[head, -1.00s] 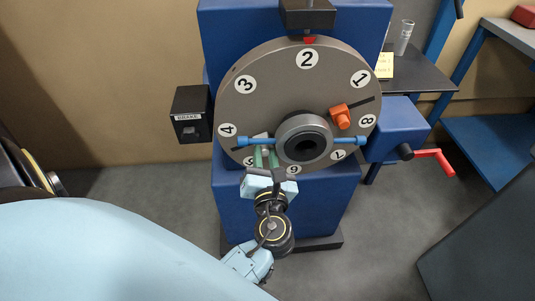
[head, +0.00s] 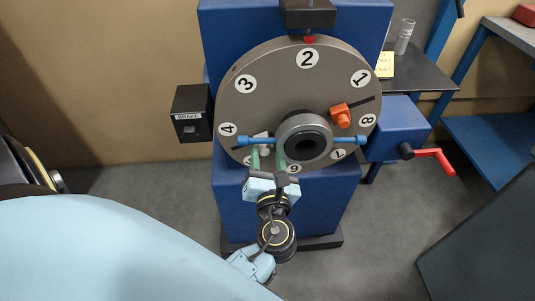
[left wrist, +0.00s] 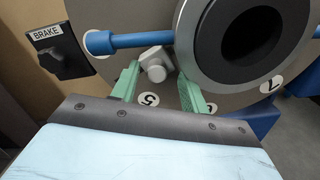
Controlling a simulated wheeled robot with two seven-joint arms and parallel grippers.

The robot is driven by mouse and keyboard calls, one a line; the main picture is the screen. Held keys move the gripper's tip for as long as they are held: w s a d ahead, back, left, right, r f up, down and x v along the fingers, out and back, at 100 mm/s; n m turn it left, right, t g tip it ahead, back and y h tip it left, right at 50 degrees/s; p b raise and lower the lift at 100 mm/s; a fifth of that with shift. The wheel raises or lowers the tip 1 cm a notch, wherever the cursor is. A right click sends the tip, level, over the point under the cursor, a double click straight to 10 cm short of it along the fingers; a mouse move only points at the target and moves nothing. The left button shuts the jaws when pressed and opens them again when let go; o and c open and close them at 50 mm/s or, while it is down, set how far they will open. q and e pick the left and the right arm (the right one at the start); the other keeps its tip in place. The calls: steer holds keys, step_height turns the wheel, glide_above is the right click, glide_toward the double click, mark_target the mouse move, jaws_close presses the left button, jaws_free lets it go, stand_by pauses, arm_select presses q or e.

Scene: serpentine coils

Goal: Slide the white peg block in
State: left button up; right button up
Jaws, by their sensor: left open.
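The white peg block (left wrist: 156,64) sits against the face of the grey disc (head: 265,85), left of the dark-bored hub (head: 303,138) and close to the left blue bar (left wrist: 130,40). It has a pale rounded end facing me. In the head view only a small part of the block (head: 263,136) shows. My left gripper (head: 267,160) is open, with green fingers apart, just below the block. In the left wrist view the fingers (left wrist: 158,88) stand to either side of the block's lower end; whether they touch it I cannot tell. My right gripper is not in view.
A brake box (head: 190,113) stands left of the disc. An orange clamp (head: 340,116) sits on the disc's right side. A red crank handle (head: 433,156) sticks out at the right. A red pointer (head: 309,39) is above number 2. Floor space is free in front.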

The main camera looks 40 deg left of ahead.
arm_select(q)
steer(key=p+v, duration=0.1)
steer(key=v, duration=1.1)
steer(key=shift+s, duration=0.15)
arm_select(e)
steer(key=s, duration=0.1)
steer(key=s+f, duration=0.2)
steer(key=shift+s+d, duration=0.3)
arm_select(q)
steer(key=shift+d, duration=0.1)
